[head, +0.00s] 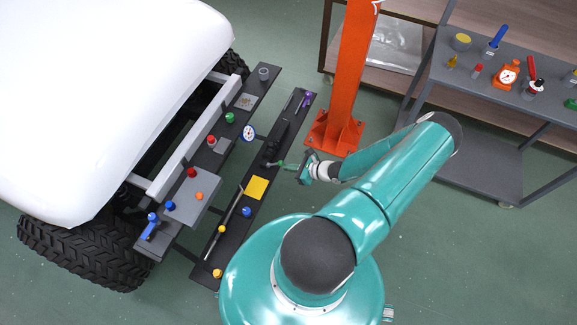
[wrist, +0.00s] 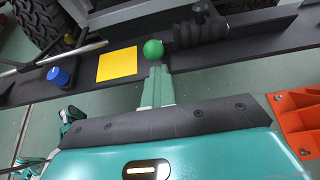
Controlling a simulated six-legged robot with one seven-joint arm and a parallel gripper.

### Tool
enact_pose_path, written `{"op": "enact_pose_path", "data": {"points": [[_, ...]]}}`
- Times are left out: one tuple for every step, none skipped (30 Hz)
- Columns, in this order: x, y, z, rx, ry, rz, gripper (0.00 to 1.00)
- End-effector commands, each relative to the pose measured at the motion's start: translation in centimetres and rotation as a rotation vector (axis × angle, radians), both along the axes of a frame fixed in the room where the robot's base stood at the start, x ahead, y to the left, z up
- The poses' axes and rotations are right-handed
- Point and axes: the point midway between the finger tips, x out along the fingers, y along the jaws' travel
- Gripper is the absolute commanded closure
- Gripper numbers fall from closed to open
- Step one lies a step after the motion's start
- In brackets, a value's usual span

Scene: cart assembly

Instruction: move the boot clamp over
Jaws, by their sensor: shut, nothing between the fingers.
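A black ribbed piece (wrist: 205,27), which may be the boot clamp, lies on the dark front shelf (wrist: 265,28). I cannot tell its name for certain. In the head view it is a small dark shape (head: 273,146) just beyond my fingertips. A green ball (wrist: 153,49) sits at its left end, right at my fingertips; whether they touch is unclear. My gripper (wrist: 157,72) is shut with nothing held, reaching in over the shelf's near edge. It also shows in the head view (head: 278,163).
A yellow square (head: 257,187) and a blue knob (head: 247,211) lie on the shelf beside a long rod (head: 225,223). A white vehicle (head: 105,90) stands behind. An orange post (head: 346,75) rises close to my arm. A grey bench (head: 500,75) holds several tools.

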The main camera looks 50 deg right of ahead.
Motion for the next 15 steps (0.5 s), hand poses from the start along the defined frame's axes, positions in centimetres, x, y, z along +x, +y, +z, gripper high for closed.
{"op": "enact_pose_path", "data": {"points": [[0.0,0.0,0.0,0.0,0.0,0.001,1.0],[0.0,0.0,0.0,0.001,-0.001,0.001,1.0],[0.0,0.1,0.0,0.001,-0.001,0.001,1.0],[0.0,0.1,0.0,0.001,-0.001,0.001,1.0],[0.0,0.1,0.0,0.001,-0.001,0.001,1.0],[0.0,0.1,0.0,0.001,-0.001,0.001,1.0],[0.0,0.1,0.0,0.001,-0.001,0.001,1.0],[0.0,0.0,-0.1,0.001,-0.001,0.001,1.0],[-0.1,0.0,-0.2,0.001,-0.001,0.001,1.0],[-0.2,0.0,-0.4,0.0,0.0,0.001,1.0],[-0.3,0.0,-0.5,0.0,0.0,0.001,1.0],[-0.4,-0.1,-0.7,0.001,0.0,0.002,1.0],[-0.5,-0.1,-0.9,0.001,0.0,0.002,1.0],[-0.6,-0.1,-1.1,0.001,0.0,0.002,1.0],[-0.8,-0.2,-1.3,0.001,0.0,0.002,1.0]]}}
